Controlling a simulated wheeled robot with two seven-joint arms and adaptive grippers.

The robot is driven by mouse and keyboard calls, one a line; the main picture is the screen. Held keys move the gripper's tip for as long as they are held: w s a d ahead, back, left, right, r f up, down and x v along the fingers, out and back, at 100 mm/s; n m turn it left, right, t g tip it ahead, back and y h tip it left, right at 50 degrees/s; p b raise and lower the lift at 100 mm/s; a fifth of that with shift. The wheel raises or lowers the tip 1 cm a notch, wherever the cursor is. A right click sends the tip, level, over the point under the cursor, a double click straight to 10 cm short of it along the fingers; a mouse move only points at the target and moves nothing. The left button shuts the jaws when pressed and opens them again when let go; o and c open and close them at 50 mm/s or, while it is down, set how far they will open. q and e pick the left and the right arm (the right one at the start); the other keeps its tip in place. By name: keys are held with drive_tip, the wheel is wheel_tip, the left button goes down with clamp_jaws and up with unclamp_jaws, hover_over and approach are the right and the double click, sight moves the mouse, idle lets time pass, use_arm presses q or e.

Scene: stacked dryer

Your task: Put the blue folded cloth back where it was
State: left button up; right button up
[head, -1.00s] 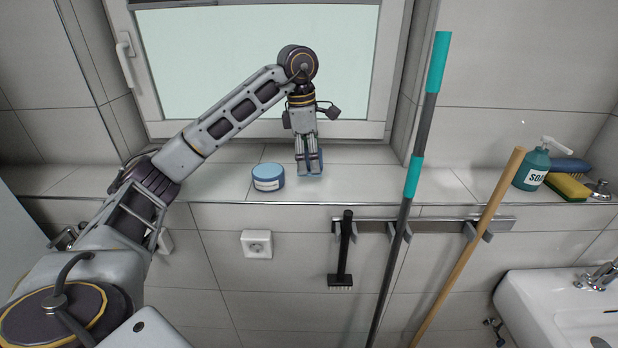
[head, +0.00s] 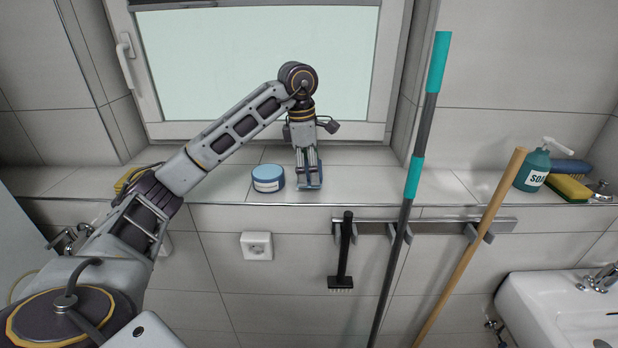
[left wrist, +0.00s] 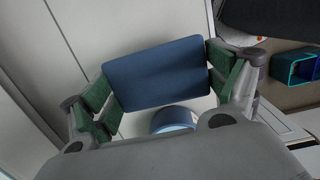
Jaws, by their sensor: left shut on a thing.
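The blue folded cloth (left wrist: 158,74) is a flat dark blue rounded rectangle between the green-padded fingers of my left gripper (left wrist: 165,88) in the left wrist view. In the head view my left gripper (head: 308,184) points down at the tiled window ledge, just right of a blue round tub. It is shut on the cloth (head: 317,177), which is mostly hidden behind the fingers. The cloth is at or just above the ledge; I cannot tell whether it touches. My right gripper is not in view.
The blue tub (head: 268,178) stands close to the left of my gripper on the ledge (head: 365,180). Farther right are a soap bottle (head: 533,168) and a yellow sponge (head: 568,187). A teal-and-grey pole (head: 412,178) crosses in front of the ledge. The ledge between gripper and pole is clear.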

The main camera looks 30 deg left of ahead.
use_arm(q)
drive_tip(key=shift+f, duration=1.35)
drive_tip(key=shift+f, duration=0.15)
drive_tip(key=o, duration=0.6)
drive_tip(key=shift+o, duration=0.2)
drive_tip(key=shift+a+r, duration=0.1)
drive_tip(key=shift+r, duration=1.35)
drive_tip(key=shift+s+a+r+p, duration=0.15)
drive_tip(key=shift+r+p, duration=0.2)
drive_tip(key=shift+r, duration=1.2)
drive_tip(key=shift+s+a+r+p, duration=0.15)
drive_tip(key=shift+r+p, duration=0.25)
drive_tip(key=shift+r, duration=1.15)
drive_tip(key=shift+s+a+r+p, duration=0.15)
drive_tip(key=shift+r+p, duration=0.2)
drive_tip(key=shift+r, duration=1.2)
